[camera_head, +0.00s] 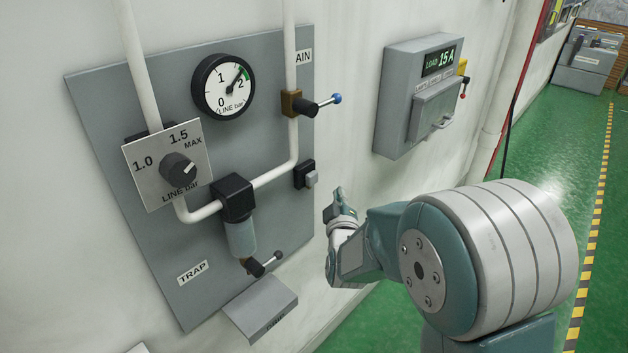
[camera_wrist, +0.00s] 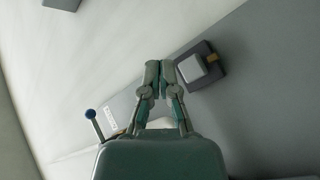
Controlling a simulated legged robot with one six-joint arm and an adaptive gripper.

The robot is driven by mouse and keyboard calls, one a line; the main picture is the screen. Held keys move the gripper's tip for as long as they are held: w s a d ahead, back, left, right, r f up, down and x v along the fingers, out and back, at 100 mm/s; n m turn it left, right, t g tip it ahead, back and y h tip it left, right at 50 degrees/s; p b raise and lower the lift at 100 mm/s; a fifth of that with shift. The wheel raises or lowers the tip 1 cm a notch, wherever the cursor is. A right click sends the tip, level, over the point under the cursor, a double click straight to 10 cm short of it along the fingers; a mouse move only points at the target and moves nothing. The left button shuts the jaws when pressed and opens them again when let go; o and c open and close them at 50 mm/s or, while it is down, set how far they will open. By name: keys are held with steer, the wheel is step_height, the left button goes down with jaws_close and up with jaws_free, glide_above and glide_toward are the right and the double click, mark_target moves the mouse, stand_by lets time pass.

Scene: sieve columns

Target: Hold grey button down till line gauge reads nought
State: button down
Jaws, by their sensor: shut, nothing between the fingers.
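The grey button (camera_head: 311,178) sits in a dark square housing on the grey panel, right of the pipework. In the wrist view the button (camera_wrist: 190,68) is just right of my fingertips, standing out of its housing. My gripper (camera_wrist: 159,70) is shut and empty, its tips beside the button, with no clear contact. In the head view my gripper (camera_head: 338,192) is right of the button, and a gap shows between them. The round line gauge (camera_head: 223,86) is marked 0, 1, 2 in bar. Its needle points up and right, near the 2 and the green band.
A blue-tipped lever valve (camera_head: 318,103) is above the button. A LINE bar knob (camera_head: 178,168), a trap bowl (camera_head: 240,238) with a lever and a small ledge (camera_head: 261,306) are left and below. A load box (camera_head: 415,98) reading 15 A hangs at right.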

mark_target(317, 177)
steer(key=shift+w+a, duration=0.8)
steer(key=shift+a, duration=0.2)
steer(key=shift+w+a, duration=0.75)
steer(key=shift+a, duration=0.2)
steer(key=shift+w+a+r, duration=0.1)
steer(key=shift+w+a, duration=0.1)
steer(key=shift+a, duration=0.05)
steer(key=shift+w+a, duration=0.35)
steer(key=shift+a, duration=0.1)
stand_by(2.2)
steer(key=shift+s+d, duration=0.65)
steer(key=shift+d, duration=0.15)
steer(key=shift+s+d, duration=0.8)
steer(key=shift+d, duration=0.2)
steer(key=shift+s+d, duration=0.75)
steer(key=shift+d, duration=0.2)
